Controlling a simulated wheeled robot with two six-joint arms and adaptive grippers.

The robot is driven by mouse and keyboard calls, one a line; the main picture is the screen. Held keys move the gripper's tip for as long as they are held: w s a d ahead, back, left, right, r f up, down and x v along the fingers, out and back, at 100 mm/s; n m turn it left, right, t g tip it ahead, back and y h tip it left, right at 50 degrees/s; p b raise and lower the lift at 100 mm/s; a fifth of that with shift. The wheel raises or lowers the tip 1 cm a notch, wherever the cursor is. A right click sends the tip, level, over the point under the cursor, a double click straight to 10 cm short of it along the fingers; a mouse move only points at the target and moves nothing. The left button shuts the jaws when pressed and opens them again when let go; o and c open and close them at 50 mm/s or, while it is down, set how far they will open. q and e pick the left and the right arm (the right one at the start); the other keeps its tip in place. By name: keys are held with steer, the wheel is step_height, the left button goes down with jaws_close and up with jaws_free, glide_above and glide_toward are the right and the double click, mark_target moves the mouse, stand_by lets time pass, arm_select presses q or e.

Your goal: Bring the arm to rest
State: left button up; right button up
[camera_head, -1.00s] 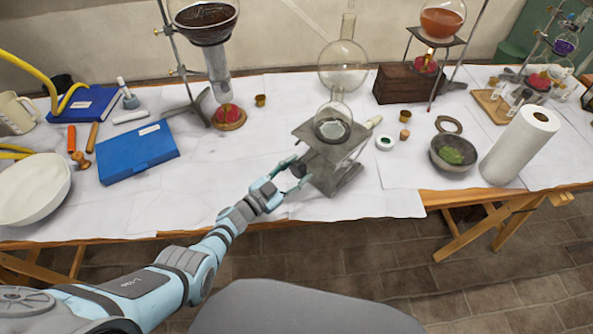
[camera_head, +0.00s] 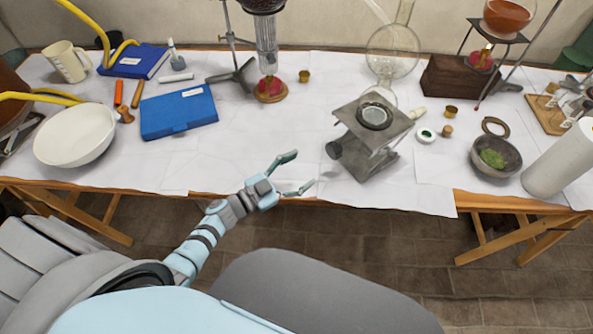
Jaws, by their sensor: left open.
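My left gripper (camera_head: 296,173) is open and empty, over the front edge of the table with its fingers pointing right. It is to the left of the metal lab jack (camera_head: 372,155), with a gap between its fingers and the jack's dark knob (camera_head: 334,150). A glass flask (camera_head: 376,108) stands on top of the jack. My left arm reaches in from the lower left. My right gripper is not in view.
The paper-covered table (camera_head: 230,160) has free room left of the jack. A white bowl (camera_head: 75,135) and blue box (camera_head: 178,111) lie to the left. A mortar (camera_head: 496,156) and paper roll (camera_head: 562,160) stand to the right.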

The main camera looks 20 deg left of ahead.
arm_select(q)
steer(key=shift+s+a, duration=0.25)
steer(key=shift+s, duration=0.15)
